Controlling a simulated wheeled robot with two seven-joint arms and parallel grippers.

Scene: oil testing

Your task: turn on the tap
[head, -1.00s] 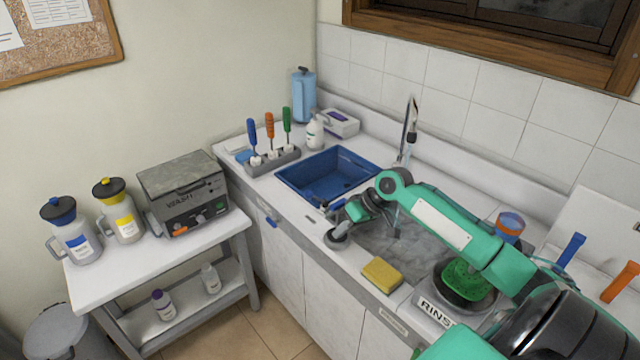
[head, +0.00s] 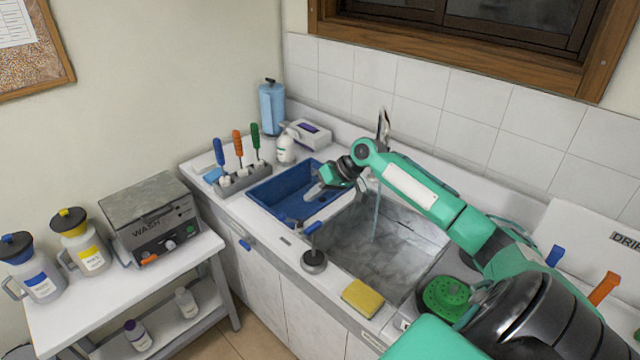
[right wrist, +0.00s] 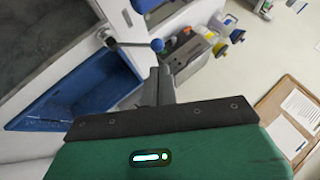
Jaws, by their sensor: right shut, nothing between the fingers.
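The tap (head: 383,132) stands at the back of the steel sink (head: 400,245). A thin stream of water (head: 376,215) falls from it into the sink. My left gripper is not in view.
A yellow sponge (head: 362,298) lies on the sink's front edge. A rack (head: 245,180) of coloured-handled tools, a white bottle (head: 286,148) and a box (head: 308,135) stand left of and behind the basin. The wash machine (head: 152,215) sits on a side table at left.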

